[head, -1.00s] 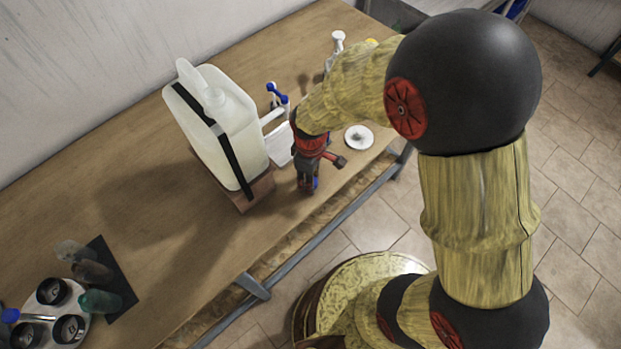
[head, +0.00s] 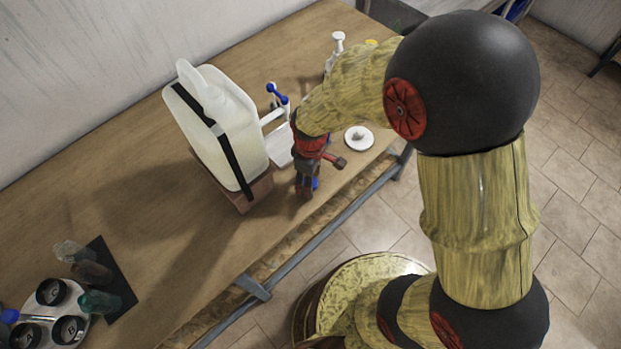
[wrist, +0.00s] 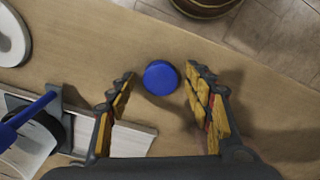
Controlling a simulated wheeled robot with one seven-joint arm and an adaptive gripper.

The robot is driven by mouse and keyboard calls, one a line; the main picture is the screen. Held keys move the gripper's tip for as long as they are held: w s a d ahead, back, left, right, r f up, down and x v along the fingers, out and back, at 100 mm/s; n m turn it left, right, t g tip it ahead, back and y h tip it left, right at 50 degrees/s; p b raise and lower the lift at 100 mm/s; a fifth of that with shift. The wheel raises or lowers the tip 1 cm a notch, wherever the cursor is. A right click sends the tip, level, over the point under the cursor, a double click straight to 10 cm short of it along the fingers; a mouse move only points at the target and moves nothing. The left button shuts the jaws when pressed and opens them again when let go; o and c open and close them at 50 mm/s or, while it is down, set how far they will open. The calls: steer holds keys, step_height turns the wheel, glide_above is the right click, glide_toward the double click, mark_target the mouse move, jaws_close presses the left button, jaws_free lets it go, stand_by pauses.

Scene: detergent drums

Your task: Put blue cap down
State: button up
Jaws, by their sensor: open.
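The blue cap (wrist: 161,77) shows as a round disc against the wooden table top, near the table's front edge. My gripper (wrist: 159,74) is open, with one finger on each side of the cap and visible gaps between cap and fingers. The cap seems to rest on the table. In the head view my gripper (head: 306,188) points down at the front edge, and only a small blue patch of the cap (head: 315,184) shows beside the fingers.
A large white canister (head: 225,125) stands on a brown block left of my gripper. A white stand with a blue-handled part (head: 279,95) is behind it. A white disc (head: 359,138) lies to the right. Small bottles (head: 98,301) and a round tray (head: 35,312) are at lower left.

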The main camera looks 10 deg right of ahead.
steer(key=s+d+r+m+t+p, duration=0.1)
steer(key=s+d+r+m, duration=0.15)
steer(key=r, duration=0.95)
steer(key=s+d+r+m+t+p, duration=0.1)
steer(key=d+r+m+p, duration=0.15)
steer(key=r, duration=0.95)
steer(key=s+d+r+m+t, duration=0.3)
steer(key=s+d+r+m, duration=0.3)
steer(key=s+d+r, duration=0.1)
steer(key=shift+s+r+t+b, duration=0.3)
steer(key=shift+s+r+b, duration=0.05)
steer(key=shift+s+r, duration=0.6)
steer(key=shift+f, duration=0.15)
steer(key=shift+f+b, duration=0.3)
steer(key=shift+b, duration=0.15)
